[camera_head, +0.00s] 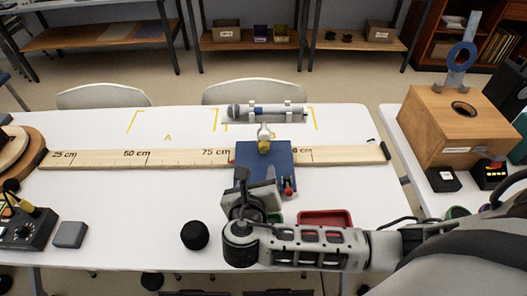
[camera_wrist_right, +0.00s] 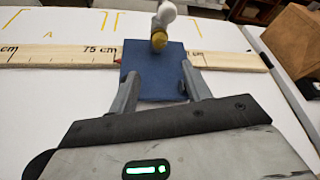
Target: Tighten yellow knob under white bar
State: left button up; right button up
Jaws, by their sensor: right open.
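A blue block (camera_head: 279,158) is below and in front of the knob. In the right wrist view, the knob (camera_wrist_right: 159,40) shows beneath the rounded white post (camera_wrist_right: 167,13), ahead of the fingertips. My right gripper (camera_wrist_right: 160,76) is open and empty, its two fingers apart over the blue block. The knob is not between the fingers. My left gripper is not in view.
A red tray (camera_head: 325,217) is near the front, right of my gripper. A black round object (camera_head: 195,235) is left of it. A wooden box (camera_head: 440,125) stands at the right.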

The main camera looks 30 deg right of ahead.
aim_at(264, 150)
jog(key=x, duration=1.2)
jog(key=shift+w+d+f, duration=0.1)
jog(key=shift+w, duration=0.15)
jog(key=c, duration=1)
